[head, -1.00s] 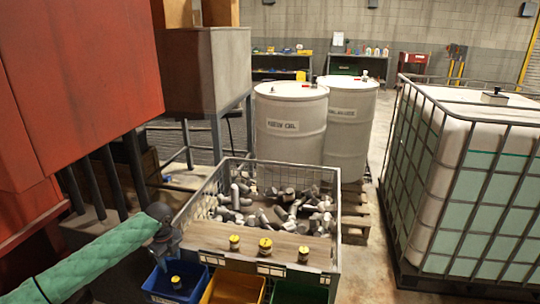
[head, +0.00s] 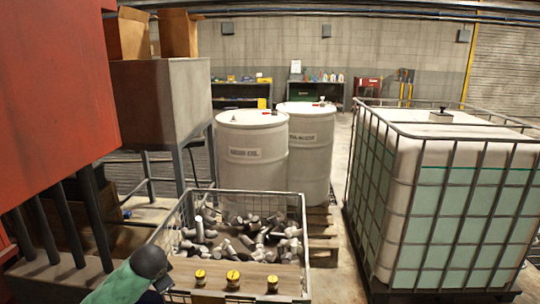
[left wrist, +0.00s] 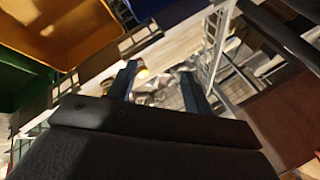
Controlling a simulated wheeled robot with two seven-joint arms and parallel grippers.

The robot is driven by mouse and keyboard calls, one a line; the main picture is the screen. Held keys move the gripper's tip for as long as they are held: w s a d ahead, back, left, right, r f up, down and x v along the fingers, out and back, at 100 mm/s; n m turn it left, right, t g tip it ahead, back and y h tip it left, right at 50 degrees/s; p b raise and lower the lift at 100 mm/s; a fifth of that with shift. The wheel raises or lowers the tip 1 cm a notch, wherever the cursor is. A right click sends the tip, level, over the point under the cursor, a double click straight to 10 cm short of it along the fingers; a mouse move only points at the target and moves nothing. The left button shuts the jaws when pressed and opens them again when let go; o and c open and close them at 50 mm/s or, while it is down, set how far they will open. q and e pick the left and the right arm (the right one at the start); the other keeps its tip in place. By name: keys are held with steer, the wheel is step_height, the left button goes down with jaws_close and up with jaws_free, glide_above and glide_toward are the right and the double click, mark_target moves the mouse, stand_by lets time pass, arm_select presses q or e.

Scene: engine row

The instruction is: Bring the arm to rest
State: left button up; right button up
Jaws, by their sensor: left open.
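My left arm, in a green sleeve with a dark joint, enters the head view at the lower left. Its gripper is outside that view. In the left wrist view my left gripper (left wrist: 160,72) is open, its two dark fingers apart with nothing seen between them. Beyond the fingers lie grey metal parts (left wrist: 158,95) and the basket's wire mesh, partly hidden by the gripper. My right arm does not show.
A wire basket (head: 158,238) of grey pipe pieces (head: 245,235) has several yellow-topped parts (head: 233,279) on its front board. Yellow (left wrist: 60,30), green (left wrist: 18,95) and blue (left wrist: 170,12) bins are close by. Red machinery (head: 55,85) stands left, a caged tank (head: 440,190) right, drums (head: 252,165) behind.

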arm_select(q)
steer(key=s+d+f+n+h, duration=0.1)
steer(key=s+d+f+n, duration=0.3)
steer(key=s+d, duration=0.75)
steer(key=s+d+f+g+h, duration=0.1)
steer(key=s+f, duration=0.4)
steer(key=s, duration=0.5)
steer(key=s+d+f+n+g, duration=0.1)
steer(key=s+d+f+g, duration=0.1)
steer(key=s+f, duration=0.4)
steer(key=s+d+f+n+g+h, duration=0.1)
steer(key=s+f, duration=0.4)
steer(key=s, duration=0.9)
steer(key=shift+s+d+f+g+h, duration=0.2)
steer(key=shift+d+g+h, duration=0.1)
steer(key=shift+d+g, duration=0.3)
steer(key=shift+d, duration=0.1)
